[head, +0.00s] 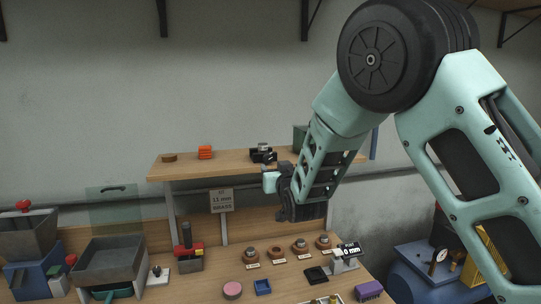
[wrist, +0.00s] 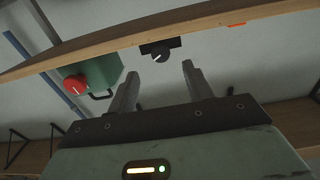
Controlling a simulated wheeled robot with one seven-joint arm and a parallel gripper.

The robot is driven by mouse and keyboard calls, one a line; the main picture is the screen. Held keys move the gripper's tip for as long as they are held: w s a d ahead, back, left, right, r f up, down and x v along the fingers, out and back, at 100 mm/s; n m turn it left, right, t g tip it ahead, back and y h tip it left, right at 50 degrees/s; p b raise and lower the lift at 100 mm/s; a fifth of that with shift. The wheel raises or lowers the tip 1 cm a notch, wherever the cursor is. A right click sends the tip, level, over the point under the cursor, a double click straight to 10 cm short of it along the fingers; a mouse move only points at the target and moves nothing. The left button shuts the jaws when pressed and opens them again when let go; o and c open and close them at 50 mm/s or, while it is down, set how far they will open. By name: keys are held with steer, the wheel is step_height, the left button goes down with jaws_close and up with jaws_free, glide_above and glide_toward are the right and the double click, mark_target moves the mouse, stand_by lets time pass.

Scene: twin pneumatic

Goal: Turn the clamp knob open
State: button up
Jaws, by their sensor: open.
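A round dark knob (wrist: 160,56) with a pale pointer mark sits on a black block by the shelf edge in the wrist view. It looks like the clamp knob, but no label shows. The black device (head: 262,154) stands on the wooden shelf (head: 225,167) in the head view, its knob too small to read. My gripper (wrist: 160,72) is open and empty. Its two fingertips point toward the knob, one to each side of it in the picture, with a gap before it. In the head view my gripper (head: 269,181) is just right of the device and lower.
A green box (wrist: 95,72) with a red knob (wrist: 75,84) is beside the device. An orange block (head: 205,152) and a brown disc (head: 169,157) are further left on the shelf.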

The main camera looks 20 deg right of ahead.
mark_target(269, 160)
steer(key=w+p, duration=0.2)
steer(key=w, duration=0.4)
steer(key=shift+w, duration=0.4)
